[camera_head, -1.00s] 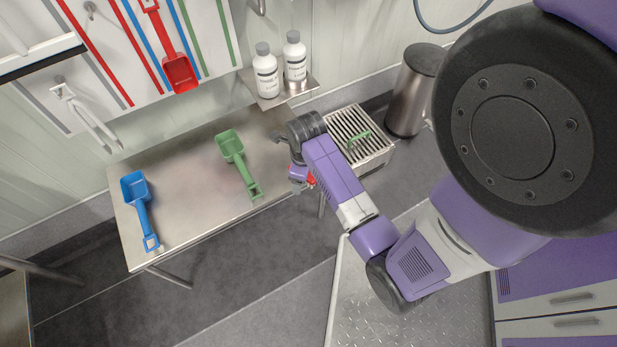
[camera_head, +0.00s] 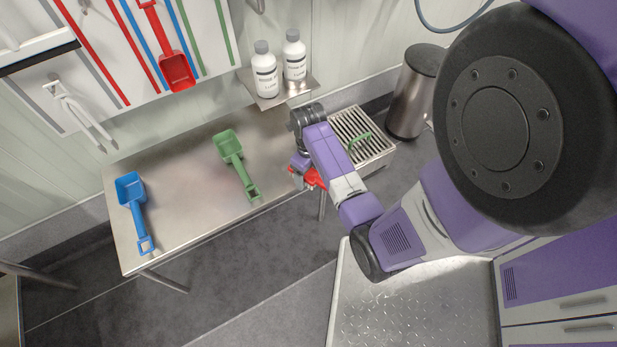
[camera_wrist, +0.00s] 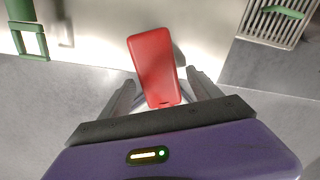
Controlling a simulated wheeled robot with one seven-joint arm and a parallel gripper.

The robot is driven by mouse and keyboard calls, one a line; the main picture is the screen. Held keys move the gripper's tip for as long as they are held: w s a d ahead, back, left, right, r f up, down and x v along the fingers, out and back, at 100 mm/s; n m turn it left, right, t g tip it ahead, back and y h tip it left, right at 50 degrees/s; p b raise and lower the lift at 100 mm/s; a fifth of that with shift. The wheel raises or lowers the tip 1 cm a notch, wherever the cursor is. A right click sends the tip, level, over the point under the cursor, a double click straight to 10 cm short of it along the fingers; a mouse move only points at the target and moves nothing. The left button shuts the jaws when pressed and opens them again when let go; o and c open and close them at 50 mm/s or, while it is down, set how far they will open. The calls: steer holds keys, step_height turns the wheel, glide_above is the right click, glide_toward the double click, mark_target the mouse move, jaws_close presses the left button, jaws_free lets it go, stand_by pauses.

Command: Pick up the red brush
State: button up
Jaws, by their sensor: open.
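A red block-like thing, which I take to be the red brush (camera_wrist: 153,65), lies at the front edge of the steel table in the wrist view. Its near end lies between the fingers of my gripper (camera_wrist: 158,95), which are apart on either side of it. I cannot see whether a finger touches it, and its bristles are not visible. In the head view only a bit of the red brush (camera_head: 314,177) shows, because my arm hides the rest.
The steel table (camera_head: 185,190) also bears a green scoop (camera_head: 236,163) and a blue scoop (camera_head: 135,208). A slatted metal box (camera_head: 375,150) with a green handle stands right of my gripper. Two white bottles (camera_head: 265,76) stand on a wall shelf. A red scoop (camera_head: 177,70) hangs on the wall.

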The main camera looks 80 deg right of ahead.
steer(key=shift+f, duration=0.1)
steer(key=shift+c, duration=0.2)
jaws_close()
step_height(320, 180, up, 20)
steer(key=p, duration=0.7)
steer(key=c, duration=0.7)
jaws_free()
jaws_close()
